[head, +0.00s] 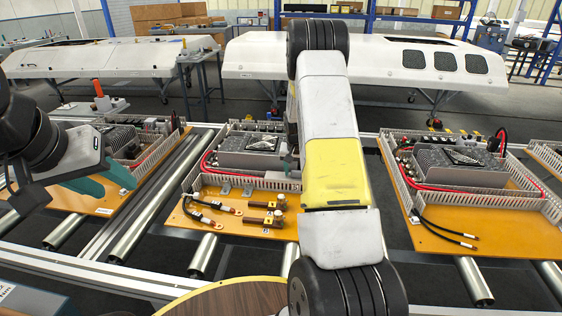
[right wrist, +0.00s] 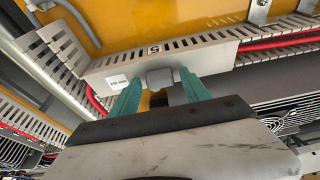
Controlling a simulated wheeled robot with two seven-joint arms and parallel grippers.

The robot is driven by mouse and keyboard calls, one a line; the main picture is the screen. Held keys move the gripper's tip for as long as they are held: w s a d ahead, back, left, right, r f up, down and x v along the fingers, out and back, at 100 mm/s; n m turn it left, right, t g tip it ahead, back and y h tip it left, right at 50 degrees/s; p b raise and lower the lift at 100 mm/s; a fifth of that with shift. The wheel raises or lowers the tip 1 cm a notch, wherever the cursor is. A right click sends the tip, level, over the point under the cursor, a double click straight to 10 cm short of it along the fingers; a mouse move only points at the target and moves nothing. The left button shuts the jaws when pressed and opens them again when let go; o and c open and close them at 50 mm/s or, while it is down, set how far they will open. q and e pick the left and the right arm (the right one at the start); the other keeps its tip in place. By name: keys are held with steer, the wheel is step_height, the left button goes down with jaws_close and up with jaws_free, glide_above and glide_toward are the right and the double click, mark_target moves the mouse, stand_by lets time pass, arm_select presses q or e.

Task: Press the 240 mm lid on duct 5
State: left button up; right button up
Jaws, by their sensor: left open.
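The 240 mm lid (right wrist: 210,63) is a plain grey strip with a white label and a grey grip block (right wrist: 160,77), seen in the right wrist view. It lies along duct 5 (right wrist: 182,44), whose slotted wall bears the number 5. I cannot tell whether the lid is fully seated. In the head view my right arm hides most of this spot. My left gripper (head: 98,182) is open and empty over the left board.
Red cable (right wrist: 275,42) runs in the duct beyond the lid's right end. The middle orange board (head: 225,212) carries ducts, a grey unit and loose black cables. Another board (head: 450,228) stands to the right. Metal rollers (head: 160,200) lie between boards.

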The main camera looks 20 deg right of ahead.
steer(key=shift+r, duration=0.15)
steer(key=v, duration=0.7)
steer(key=shift+s+r, duration=0.2)
steer(key=shift+r, duration=0.05)
steer(key=shift+a, duration=0.1)
steer(key=s+a+r+n+t+y, duration=0.1)
steer(key=s+a+r, duration=0.45)
steer(key=r, duration=0.35)
steer(key=s+a+r+n+t+y, duration=0.1)
steer(key=s+a+r, duration=0.4)
steer(key=r, duration=0.4)
steer(key=s+a+r+n, duration=0.2)
steer(key=s+a+r, duration=0.1)
steer(key=s, duration=0.8)
steer(key=s+a+r+n+t+y, duration=0.1)
steer(key=s+a+r, duration=0.2)
steer(key=s, duration=0.8)
steer(key=shift+s+a+n+y, duration=0.3)
steer(key=shift+a+n, duration=0.1)
steer(key=shift+a, duration=0.15)
